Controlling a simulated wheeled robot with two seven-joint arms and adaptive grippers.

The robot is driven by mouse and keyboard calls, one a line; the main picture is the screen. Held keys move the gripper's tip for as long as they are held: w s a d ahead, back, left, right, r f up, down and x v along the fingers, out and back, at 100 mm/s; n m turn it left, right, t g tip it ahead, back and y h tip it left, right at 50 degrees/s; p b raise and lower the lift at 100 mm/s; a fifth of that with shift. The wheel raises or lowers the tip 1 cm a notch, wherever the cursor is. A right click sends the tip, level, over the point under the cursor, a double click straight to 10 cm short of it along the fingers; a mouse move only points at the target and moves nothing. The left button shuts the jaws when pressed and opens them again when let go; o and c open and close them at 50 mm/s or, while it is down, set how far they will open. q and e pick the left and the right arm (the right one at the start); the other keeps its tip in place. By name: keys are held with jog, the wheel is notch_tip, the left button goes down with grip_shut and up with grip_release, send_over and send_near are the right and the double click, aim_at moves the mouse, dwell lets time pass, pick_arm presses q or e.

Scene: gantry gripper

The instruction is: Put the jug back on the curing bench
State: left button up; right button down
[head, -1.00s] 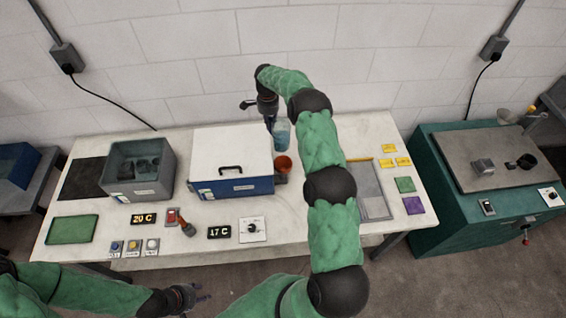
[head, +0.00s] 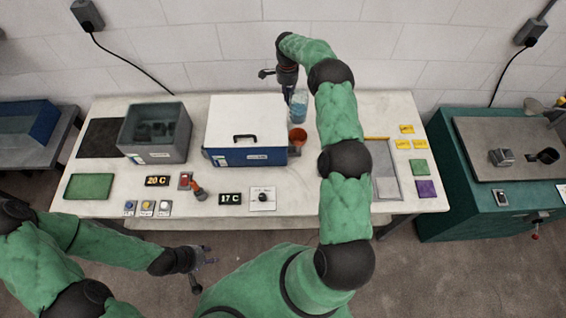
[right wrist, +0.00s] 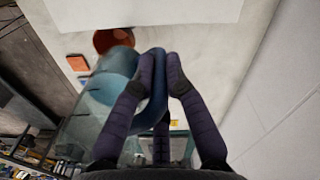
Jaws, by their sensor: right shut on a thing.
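The clear jug (head: 298,106) with blue contents is at the back of the long pale bench (head: 340,205), right of the white-lidded blue box. My right gripper (head: 288,92) is shut on the jug's blue handle. In the right wrist view the fingers (right wrist: 160,75) close around the handle, with the jug body (right wrist: 95,100) to their left. The jug looks roughly upright in the head view. I cannot tell whether its base touches the bench. My left gripper (head: 208,256) is empty and open, low in front of the bench.
An orange-red cup (head: 298,138) stands just in front of the jug. The white-lidded box (head: 246,158) is close on the left, a grey bin (head: 180,145) further left. A grey tray (head: 385,175) lies to the right. The wall is close behind.

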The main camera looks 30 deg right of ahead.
jog(key=s+a+n+b, duration=0.6)
jog(key=s+a+b, duration=0.3)
jog(key=s+a, duration=0.55)
jog(key=s+a+f+n+b, duration=0.2)
jog(key=s+a+f, duration=0.15)
jog(key=s, duration=0.35)
jog(key=s+a+f+n+b, duration=0.1)
jog(key=s+a+f+b, duration=0.2)
jog(key=s, duration=0.4)
jog(key=s+a+f+n+b, duration=0.2)
jog(key=s+a, duration=0.2)
jog(key=s, duration=0.3)
jog(key=shift+w+d+f+b, duration=0.35)
jog(key=shift+w+d+f, duration=0.9)
jog(key=shift+w+f, duration=0.8)
jog(key=shift+w+d+f+b, duration=0.4)
jog(key=shift+w+d+f, duration=0.9)
jog(key=shift+w+f, duration=0.7)
jog(key=shift+w+d+f+b, duration=0.35)
jog(key=shift+w+d+f, duration=1.15)
jog(key=shift+f, duration=0.85)
jog(key=shift+w+a, duration=0.2)
jog(key=shift+a, duration=0.05)
